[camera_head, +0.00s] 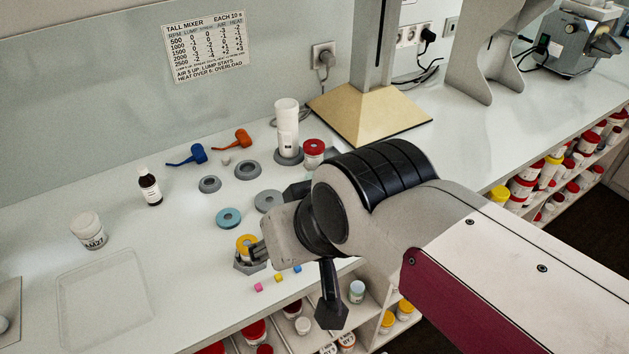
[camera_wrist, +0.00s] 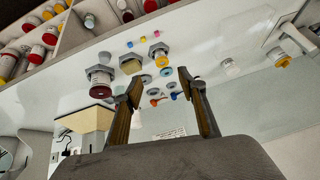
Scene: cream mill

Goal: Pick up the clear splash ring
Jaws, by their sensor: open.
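I cannot clearly pick out a clear splash ring. Several rings and discs lie on the white bench: two grey rings (camera_head: 209,183) (camera_head: 247,169), a teal ring (camera_head: 228,217) and a flat grey disc (camera_head: 268,201). A yellow ring-topped piece (camera_head: 246,244) sits in a grey holder near the front edge; it also shows in the wrist view (camera_wrist: 160,51). My arm hides part of the bench.
A brown bottle (camera_head: 150,188), white jar (camera_head: 88,231) and clear tray (camera_head: 104,300) are at left. Blue (camera_head: 188,155) and orange (camera_head: 233,140) tools lie behind. Small coloured cubes (camera_head: 278,278) line the front.

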